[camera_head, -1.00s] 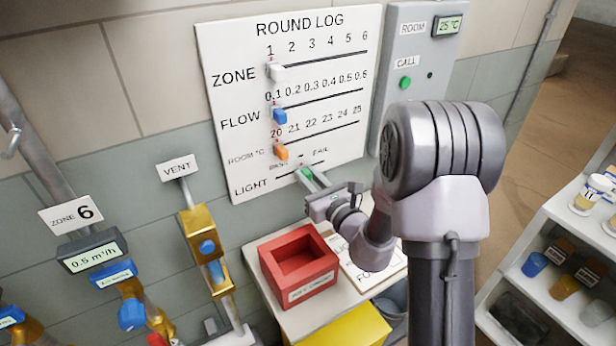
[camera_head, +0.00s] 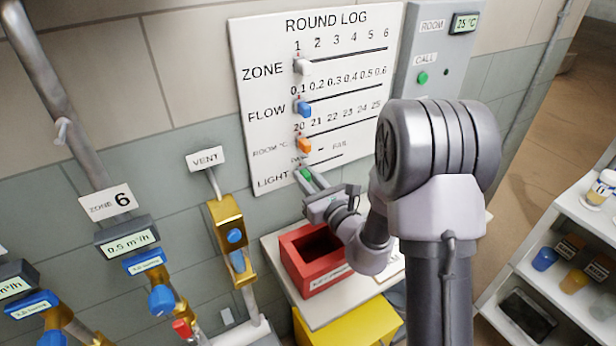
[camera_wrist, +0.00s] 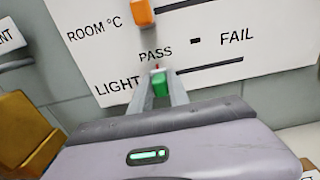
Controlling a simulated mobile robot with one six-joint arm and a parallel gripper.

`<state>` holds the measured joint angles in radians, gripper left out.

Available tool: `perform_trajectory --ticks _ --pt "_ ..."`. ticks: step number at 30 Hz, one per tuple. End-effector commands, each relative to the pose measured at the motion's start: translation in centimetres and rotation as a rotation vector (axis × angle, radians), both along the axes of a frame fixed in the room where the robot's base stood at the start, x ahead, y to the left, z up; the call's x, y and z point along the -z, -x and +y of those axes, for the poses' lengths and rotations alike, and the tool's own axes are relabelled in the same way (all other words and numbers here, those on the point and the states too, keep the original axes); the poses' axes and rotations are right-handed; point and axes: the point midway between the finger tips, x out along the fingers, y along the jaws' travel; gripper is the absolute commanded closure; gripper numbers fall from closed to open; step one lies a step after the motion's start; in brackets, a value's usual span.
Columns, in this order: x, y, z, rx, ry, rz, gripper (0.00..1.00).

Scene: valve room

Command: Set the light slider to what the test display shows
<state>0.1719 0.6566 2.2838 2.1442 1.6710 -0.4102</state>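The green light slider (camera_head: 306,174) is on the LIGHT row at the bottom of the ROUND LOG board (camera_head: 383,75). In the wrist view the light slider (camera_wrist: 160,84) is at the left end of its track, under the PASS label and a small red mark. The FAIL label stands to the right. My gripper (camera_head: 312,181) reaches the board from the right. In the wrist view its two fingers (camera_wrist: 160,92) are close on both sides of the green slider and appear shut on it. I see no display marked as a test display.
The white zone slider (camera_head: 302,67) is at 1, the blue flow slider (camera_head: 304,108) at 0.1 and the orange room slider (camera_head: 305,145) at 20. A red box (camera_head: 315,262) sits on a table below. Gold valve pipes (camera_head: 232,240) stand left, shelves (camera_head: 550,260) right.

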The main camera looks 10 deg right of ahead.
Motion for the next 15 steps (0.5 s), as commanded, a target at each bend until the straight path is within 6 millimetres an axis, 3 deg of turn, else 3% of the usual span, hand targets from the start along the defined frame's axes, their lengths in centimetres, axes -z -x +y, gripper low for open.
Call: perform_trajectory --ticks 1,3,4,15 --pt "0.24 0.14 0.31 -0.009 0.003 0.006 0.75" --pt "0.23 0.14 0.29 -0.009 0.003 0.005 0.61" --pt "0.22 0.12 0.27 -0.008 0.003 0.005 0.60" --pt "0.09 0.86 -0.21 -0.003 0.002 0.003 0.60"
